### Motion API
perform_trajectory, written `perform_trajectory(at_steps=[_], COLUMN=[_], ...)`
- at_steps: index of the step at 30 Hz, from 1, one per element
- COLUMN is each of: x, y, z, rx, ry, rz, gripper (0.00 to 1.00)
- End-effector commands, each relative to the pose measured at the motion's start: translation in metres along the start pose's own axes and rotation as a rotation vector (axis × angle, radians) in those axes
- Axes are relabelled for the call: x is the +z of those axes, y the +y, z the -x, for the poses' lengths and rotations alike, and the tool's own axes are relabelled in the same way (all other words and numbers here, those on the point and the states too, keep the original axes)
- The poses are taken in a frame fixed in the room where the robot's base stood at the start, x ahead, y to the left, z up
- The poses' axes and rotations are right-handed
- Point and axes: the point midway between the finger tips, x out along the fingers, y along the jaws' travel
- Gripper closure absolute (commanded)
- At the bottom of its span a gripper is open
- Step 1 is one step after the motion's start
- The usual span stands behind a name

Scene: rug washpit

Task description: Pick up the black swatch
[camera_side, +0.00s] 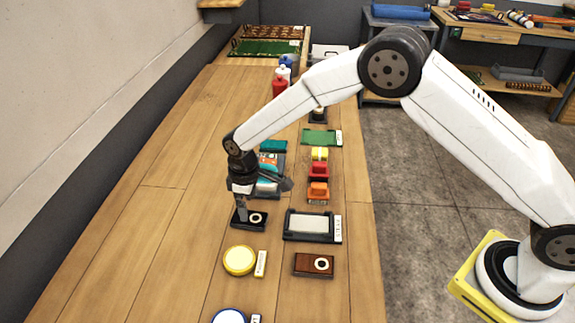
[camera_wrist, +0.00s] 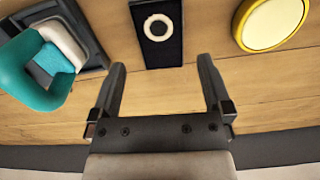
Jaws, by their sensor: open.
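The black swatch (camera_side: 252,225) is a flat dark rectangle with a white ring on it, lying on the wooden bench. In the wrist view the black swatch (camera_wrist: 158,51) shows at the top middle, its near end just beyond the space between my fingertips. My gripper (camera_side: 241,213) points down at the swatch in the side view and covers part of its left side. In the wrist view my gripper (camera_wrist: 162,64) is open, with nothing between the fingers. I cannot tell the exact height of the fingertips above the swatch.
A yellow round tin (camera_side: 239,260) stands in front of the swatch. A dark tray with a pale pad (camera_side: 311,223) and a brown swatch with a ring (camera_side: 305,270) lie to the right. A tray with teal items (camera_wrist: 40,70) is close by. Bench left is clear.

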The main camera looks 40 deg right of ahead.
Motion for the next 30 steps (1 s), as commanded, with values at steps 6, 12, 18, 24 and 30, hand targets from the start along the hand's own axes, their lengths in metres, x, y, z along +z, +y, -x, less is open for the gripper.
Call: perform_trajectory(at_steps=[6, 12, 18, 24, 30], x=[-0.001, -0.002, -0.002, -0.002, -0.002], y=[-0.001, -0.001, 0.000, 0.000, 0.000], z=[-0.017, -0.039, -0.050, -0.051, -0.050], rx=[-0.001, 0.000, 0.001, 0.001, 0.001], ry=[-0.003, -0.002, 0.001, 0.001, 0.001], rz=[0.000, 0.000, 0.000, 0.000, 0.000], gripper=[0.00, 0.00, 0.00, 0.00, 0.00])
